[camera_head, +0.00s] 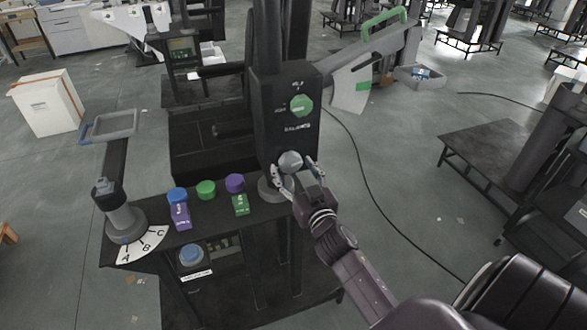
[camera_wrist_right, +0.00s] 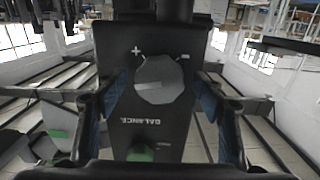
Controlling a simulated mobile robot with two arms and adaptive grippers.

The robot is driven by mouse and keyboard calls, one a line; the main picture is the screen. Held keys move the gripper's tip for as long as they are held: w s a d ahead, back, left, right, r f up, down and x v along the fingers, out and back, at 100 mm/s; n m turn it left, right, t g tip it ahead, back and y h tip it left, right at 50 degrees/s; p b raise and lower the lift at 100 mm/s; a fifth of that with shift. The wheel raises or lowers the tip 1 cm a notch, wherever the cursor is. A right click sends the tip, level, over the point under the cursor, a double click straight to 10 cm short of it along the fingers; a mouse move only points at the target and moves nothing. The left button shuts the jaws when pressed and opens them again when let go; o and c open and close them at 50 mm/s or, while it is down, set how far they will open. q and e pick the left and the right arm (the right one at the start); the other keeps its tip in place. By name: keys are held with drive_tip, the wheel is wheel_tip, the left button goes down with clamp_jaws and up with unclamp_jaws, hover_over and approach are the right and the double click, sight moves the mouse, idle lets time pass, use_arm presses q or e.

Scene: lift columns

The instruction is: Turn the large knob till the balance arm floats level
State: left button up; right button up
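A large grey knob (camera_head: 290,160) sits low on the front of the black column (camera_head: 285,130). In the right wrist view the knob (camera_wrist_right: 160,80) has a plus mark, a minus mark and the word BALANCE by it. My right gripper (camera_head: 296,172) is open with its fingers on either side of the knob. In the wrist view a gap shows on the right of the knob; whether the left finger touches is unclear. The balance arm (camera_head: 385,55), with a green handle (camera_head: 384,23), is tilted, rising to the right. My left gripper is out of view.
A green knob (camera_head: 301,105) is higher on the column. Blue, green and purple round knobs stand on the black bench left of it. A lever (camera_head: 120,185) with an A, B, C dial (camera_head: 142,246) and a blue button (camera_head: 191,255) are further left. A cable lies on the floor to the right.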

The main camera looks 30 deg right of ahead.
drive_tip(key=c, duration=1.1)
drive_tip(key=shift+o, duration=0.2)
drive_tip(key=n, duration=0.4)
drive_tip(key=shift+d+n, duration=0.1)
drive_tip(key=shift+n, duration=0.3)
drive_tip(key=n, duration=0.4)
drive_tip(key=shift+r+n, duration=0.1)
drive_tip(key=shift+n, duration=0.2)
drive_tip(key=n, duration=0.6)
drive_tip(key=shift+d+r+p, duration=0.1)
drive_tip(key=shift+p, duration=0.3)
drive_tip(key=n, duration=0.6)
drive_tip(key=shift+n+p, duration=0.3)
